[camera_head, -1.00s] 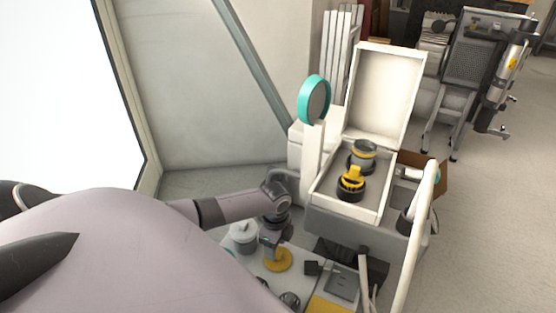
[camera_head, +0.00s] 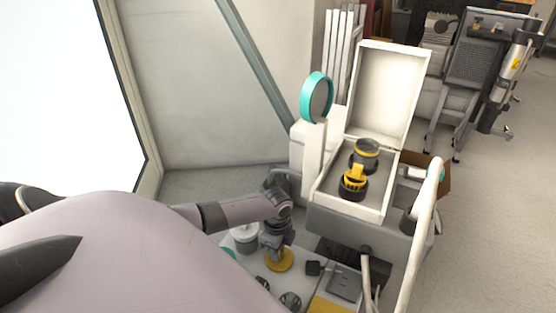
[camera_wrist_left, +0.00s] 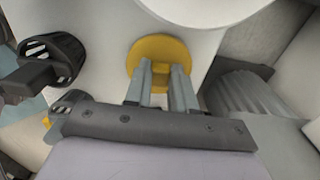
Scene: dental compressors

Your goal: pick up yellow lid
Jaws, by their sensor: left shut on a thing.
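The yellow lid (camera_head: 279,261) is a flat round disc on the white table surface in the head view. In the left wrist view the yellow lid (camera_wrist_left: 158,52) has a small raised knob at its middle. My left gripper (camera_head: 275,248) reaches down over the lid from above. In the left wrist view the two fingers of my left gripper (camera_wrist_left: 160,75) are shut on the lid's knob. I cannot tell whether the lid is lifted off the surface. My right gripper is not in view.
An open white box (camera_head: 325,190) holding black and yellow parts stands behind to the right. Black parts and a grey plate (camera_head: 344,283) lie right of the lid. A teal-rimmed round mirror (camera_head: 317,97) stands behind.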

